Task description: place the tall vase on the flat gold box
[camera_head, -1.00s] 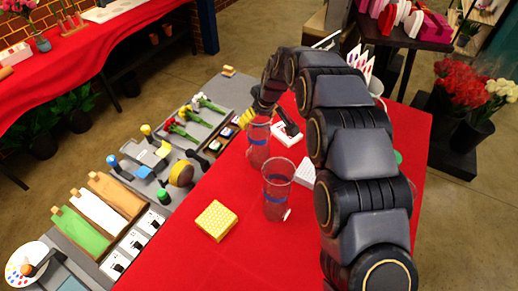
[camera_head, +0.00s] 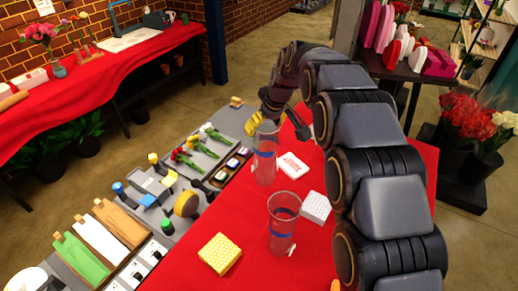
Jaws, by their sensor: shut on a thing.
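The tall vase (camera_head: 265,160) is clear glass with a blue band and stands upright at the back of the red table. My gripper (camera_head: 262,121), with yellow fingertips, is shut on its upper rim. The vase looks a little raised off the cloth, though the gap below it is hard to see. The flat gold box (camera_head: 219,254) is a yellow patterned square lying at the front left of the red cloth, with nothing on it. The vase is behind it and to its right.
A second clear vase (camera_head: 283,225) with a blue band stands between the held vase and the front edge, right of the gold box. A white box (camera_head: 293,166) and a white patterned block (camera_head: 316,206) lie to the right. A grey bench (camera_head: 160,228) with tools and flowers borders the left.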

